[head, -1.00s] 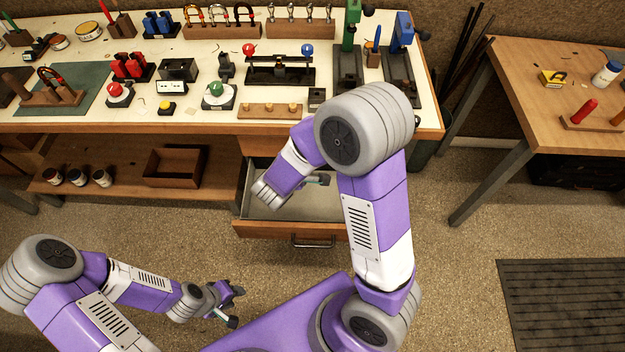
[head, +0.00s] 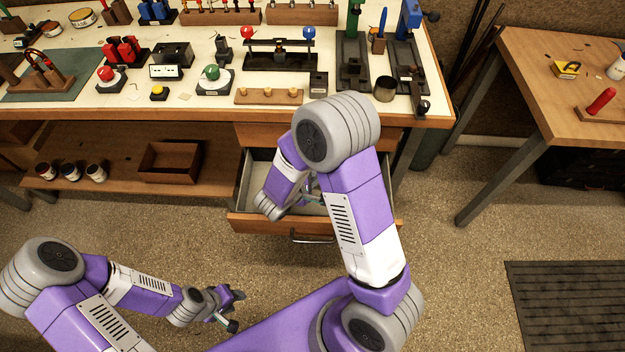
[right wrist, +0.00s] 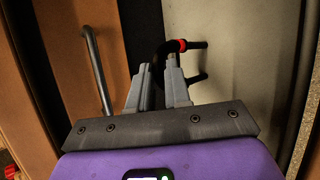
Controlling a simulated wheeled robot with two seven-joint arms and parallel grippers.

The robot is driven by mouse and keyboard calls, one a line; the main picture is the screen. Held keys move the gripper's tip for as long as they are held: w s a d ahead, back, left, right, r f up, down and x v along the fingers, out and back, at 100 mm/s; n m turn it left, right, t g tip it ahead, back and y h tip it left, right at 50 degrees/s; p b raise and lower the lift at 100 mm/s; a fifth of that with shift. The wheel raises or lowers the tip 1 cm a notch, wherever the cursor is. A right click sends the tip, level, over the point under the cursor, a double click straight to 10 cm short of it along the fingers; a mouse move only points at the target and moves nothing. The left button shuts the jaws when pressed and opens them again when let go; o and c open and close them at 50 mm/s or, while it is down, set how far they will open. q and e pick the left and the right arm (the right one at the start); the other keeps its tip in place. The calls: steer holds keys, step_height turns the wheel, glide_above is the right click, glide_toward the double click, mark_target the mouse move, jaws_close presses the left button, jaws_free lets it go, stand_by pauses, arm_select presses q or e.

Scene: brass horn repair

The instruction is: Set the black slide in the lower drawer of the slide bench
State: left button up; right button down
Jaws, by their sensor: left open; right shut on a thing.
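The black slide (right wrist: 160,62), a bent tube with a red band and two prongs, shows at the fingertips in the right wrist view. My right gripper (right wrist: 160,88) is shut on its bent end. It is over or inside the open lower drawer, whose pale grey floor (right wrist: 232,65) lies behind the slide. I cannot tell whether the slide touches that floor. In the head view the lower drawer (head: 262,224) is pulled out, and my right forearm hides much of its inside and the slide. My left gripper (head: 238,309) is open and empty, well in front of the bench.
The drawer's bar handle (head: 312,239) faces me. A closed upper drawer (head: 262,134) sits above it. An open wooden box (head: 170,162) and several jars stand on the low shelf to the left. The crowded bench top (head: 205,108) is above. A side table (head: 545,95) stands right.

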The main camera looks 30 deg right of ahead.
steer(key=c, duration=1)
jaws_free()
steer(key=shift+c, duration=0.2)
steer(key=p+v, duration=0.6)
steer(key=v, duration=0.6)
